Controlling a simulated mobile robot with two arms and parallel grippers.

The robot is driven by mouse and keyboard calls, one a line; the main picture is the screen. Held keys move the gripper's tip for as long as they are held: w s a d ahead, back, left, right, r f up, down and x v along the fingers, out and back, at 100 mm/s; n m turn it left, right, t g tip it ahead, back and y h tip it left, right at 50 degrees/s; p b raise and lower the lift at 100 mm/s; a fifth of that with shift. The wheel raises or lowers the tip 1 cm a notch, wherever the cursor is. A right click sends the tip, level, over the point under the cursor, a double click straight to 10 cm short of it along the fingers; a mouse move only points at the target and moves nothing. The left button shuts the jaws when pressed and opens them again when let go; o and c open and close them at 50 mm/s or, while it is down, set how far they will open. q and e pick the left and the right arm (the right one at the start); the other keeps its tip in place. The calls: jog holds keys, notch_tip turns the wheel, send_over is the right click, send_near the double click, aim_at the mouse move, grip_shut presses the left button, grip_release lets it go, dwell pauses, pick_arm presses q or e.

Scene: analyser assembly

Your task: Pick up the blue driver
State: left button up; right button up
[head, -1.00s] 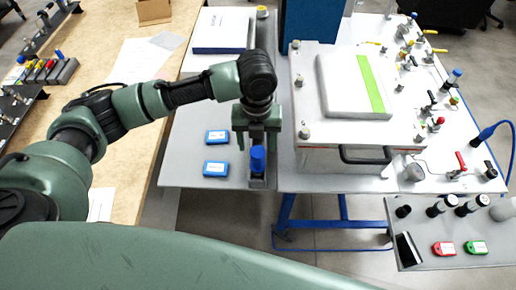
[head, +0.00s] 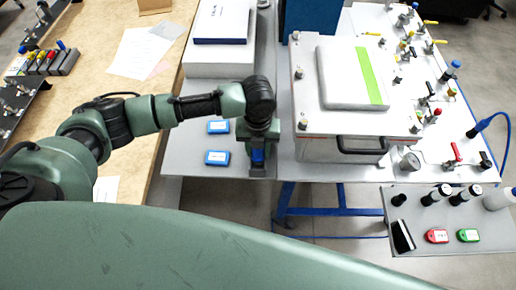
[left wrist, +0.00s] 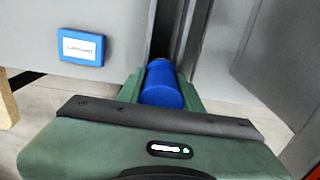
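The blue driver (head: 257,156) stands upright near the front right edge of the grey table, beside a grey upright part. In the left wrist view its round blue handle (left wrist: 163,85) fills the space between the two green fingers. My left gripper (head: 258,150) is over the driver, with a finger close against each side of the handle; it also shows in the left wrist view (left wrist: 163,92). It looks shut on the handle. The lower part of the driver is hidden. My right gripper is not in view.
Two blue labelled boxes (head: 217,158) lie left of the driver on the grey table (head: 185,160). A white lidded case (head: 340,148) with a black handle stands close to the right. A small shelf (head: 450,225) with red and green items is at the lower right.

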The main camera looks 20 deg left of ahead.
pick_arm(q)
grip_shut()
